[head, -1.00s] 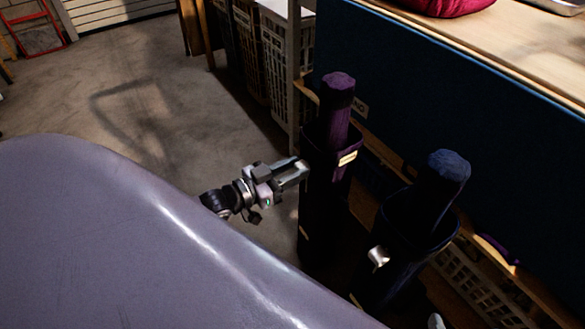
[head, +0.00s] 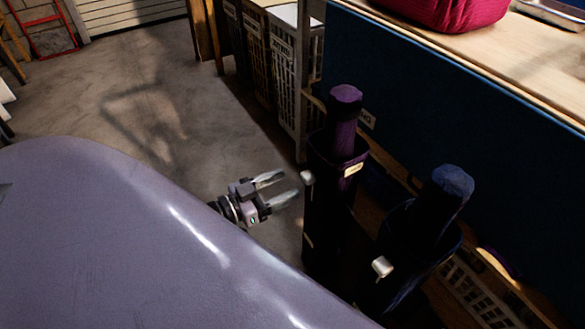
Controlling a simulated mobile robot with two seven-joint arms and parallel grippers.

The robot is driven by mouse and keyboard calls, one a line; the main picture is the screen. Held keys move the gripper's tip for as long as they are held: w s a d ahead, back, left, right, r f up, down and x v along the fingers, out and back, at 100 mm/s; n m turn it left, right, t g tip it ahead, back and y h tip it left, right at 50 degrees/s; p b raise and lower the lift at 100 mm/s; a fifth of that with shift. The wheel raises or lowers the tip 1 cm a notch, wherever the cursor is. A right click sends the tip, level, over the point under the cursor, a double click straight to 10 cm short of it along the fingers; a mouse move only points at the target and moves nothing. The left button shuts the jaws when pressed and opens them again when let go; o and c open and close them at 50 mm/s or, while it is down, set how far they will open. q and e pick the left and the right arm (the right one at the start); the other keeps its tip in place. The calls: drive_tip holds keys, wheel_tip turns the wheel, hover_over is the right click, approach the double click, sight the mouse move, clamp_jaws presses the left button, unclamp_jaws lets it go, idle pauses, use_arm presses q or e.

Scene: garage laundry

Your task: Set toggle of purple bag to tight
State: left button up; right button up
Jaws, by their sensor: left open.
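The tall purple bag (head: 325,215) stands upright right of centre, with a rolled purple item (head: 344,112) sticking out of its top. A small pale toggle (head: 307,178) sits at the left of its rim, and a pale label (head: 352,170) is on the rim's front. My left gripper (head: 290,184) is open and empty, just left of the toggle. Its two fingers point toward the bag, with a small gap apparent between fingertips and toggle. I cannot tell whether the toggle is tight or loose. My right gripper is not in view.
A dark blue bag (head: 412,245) with a blue roll (head: 447,190) and its own pale toggle (head: 382,266) stands close at right. A blue panel (head: 440,110) and table (head: 530,60) are behind. Laundry crates (head: 285,75) stand further back. The floor (head: 150,120) at left is mostly clear.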

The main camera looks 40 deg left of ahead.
use_arm(q)
drive_tip(key=shift+v, duration=1)
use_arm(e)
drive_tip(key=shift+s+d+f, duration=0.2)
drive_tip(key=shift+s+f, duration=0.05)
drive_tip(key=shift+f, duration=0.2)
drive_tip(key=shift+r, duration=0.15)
